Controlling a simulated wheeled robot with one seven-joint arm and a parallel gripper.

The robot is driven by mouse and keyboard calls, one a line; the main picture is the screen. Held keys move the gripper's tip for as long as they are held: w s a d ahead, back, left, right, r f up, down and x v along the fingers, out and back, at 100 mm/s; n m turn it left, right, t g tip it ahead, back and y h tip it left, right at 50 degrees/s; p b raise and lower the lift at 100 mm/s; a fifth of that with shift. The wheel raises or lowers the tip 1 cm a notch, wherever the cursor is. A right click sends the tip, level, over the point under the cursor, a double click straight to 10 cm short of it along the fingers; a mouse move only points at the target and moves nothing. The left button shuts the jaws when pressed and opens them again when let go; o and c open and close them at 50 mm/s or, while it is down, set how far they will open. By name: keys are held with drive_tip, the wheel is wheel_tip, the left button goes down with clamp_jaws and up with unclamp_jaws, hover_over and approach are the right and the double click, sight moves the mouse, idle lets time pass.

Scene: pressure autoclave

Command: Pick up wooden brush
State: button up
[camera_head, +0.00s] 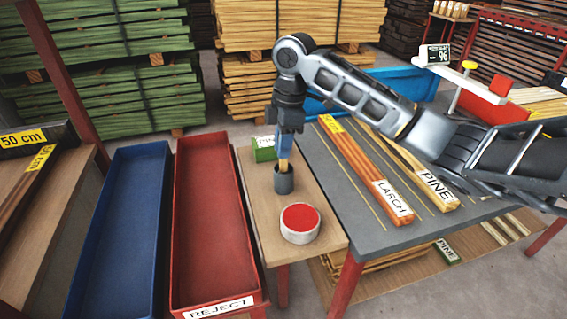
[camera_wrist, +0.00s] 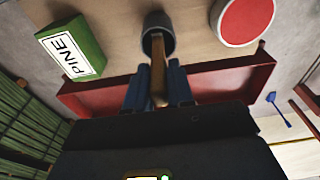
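The wooden brush (camera_wrist: 158,72) stands handle up in a dark grey cup (camera_head: 284,183); its lower end is hidden inside the cup. In the head view a short stretch of its tan handle (camera_head: 285,149) shows between the cup and my gripper (camera_head: 285,138). My gripper points down over the cup, with its blue fingers around the handle. In the wrist view my gripper (camera_wrist: 158,72) has one finger on each side of the handle, very close to it. Whether the fingers press on it cannot be told.
A white tin with a red top (camera_head: 300,221) stands in front of the cup, and a green PINE box (camera_head: 264,149) behind it. A red REJECT bin (camera_head: 208,225) and a blue bin (camera_head: 122,230) lie left. Wood bundles (camera_head: 372,180) lie on the grey table right.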

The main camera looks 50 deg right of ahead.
clamp_jaws()
